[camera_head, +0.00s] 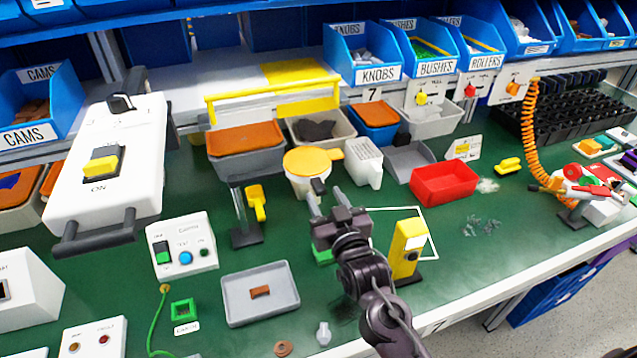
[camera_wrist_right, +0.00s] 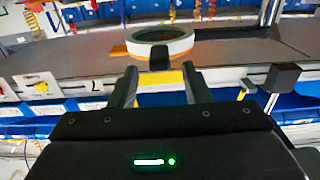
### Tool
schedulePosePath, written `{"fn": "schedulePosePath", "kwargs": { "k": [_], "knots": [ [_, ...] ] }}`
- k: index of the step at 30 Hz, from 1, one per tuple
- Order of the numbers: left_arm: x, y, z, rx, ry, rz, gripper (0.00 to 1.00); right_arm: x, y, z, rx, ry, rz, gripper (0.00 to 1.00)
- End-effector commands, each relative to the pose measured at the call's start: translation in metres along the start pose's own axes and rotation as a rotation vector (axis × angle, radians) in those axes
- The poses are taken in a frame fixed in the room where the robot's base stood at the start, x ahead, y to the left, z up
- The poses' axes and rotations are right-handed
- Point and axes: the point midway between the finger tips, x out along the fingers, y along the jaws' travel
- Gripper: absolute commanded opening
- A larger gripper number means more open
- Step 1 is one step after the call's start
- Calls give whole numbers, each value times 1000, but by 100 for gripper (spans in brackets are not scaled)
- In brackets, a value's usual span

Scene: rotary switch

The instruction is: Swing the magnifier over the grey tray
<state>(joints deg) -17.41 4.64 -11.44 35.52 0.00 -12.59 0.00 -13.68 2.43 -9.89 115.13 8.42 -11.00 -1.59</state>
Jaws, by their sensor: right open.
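The magnifier looks to be the round white-rimmed head with an orange top (camera_head: 307,160) and a short dark knob. It stands at mid-table in the head view, and its ring (camera_wrist_right: 172,38) and knob show in the wrist view. My right gripper (camera_head: 327,199) is open just in front of it. In the wrist view the knob is centred between the fingertips (camera_wrist_right: 160,75); contact is not visible. The grey tray (camera_head: 232,308) lies nearer the front, left of the gripper, with a small brown piece in it. My left gripper is not in view.
A post with a yellow lever (camera_head: 257,203) stands left of the gripper. A yellow upright box (camera_head: 406,250) stands close to its right. A white jug (camera_head: 364,163), a red bin (camera_head: 444,184) and a white control box (camera_head: 181,244) are around.

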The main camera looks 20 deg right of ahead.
Motion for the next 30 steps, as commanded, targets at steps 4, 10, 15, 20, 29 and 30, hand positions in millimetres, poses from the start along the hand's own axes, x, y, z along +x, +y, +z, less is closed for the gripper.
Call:
{"fn": "schedulePosePath", "kwargs": {
  "k": [4,10,15,20,29,30],
  "knots": [
    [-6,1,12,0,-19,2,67,24,0,-2,0,0,1,44],
    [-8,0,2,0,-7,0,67,41,0,0,-1,-1,-1,44],
    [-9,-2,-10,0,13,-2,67,43,0,0,0,-2,-1,44],
    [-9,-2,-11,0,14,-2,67,43,0,1,0,-2,-1,38],
    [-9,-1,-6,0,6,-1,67,43,0,0,-1,-2,-1,0],
    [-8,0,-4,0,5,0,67,43,0,0,-1,-1,-1,0]
  ]
}}
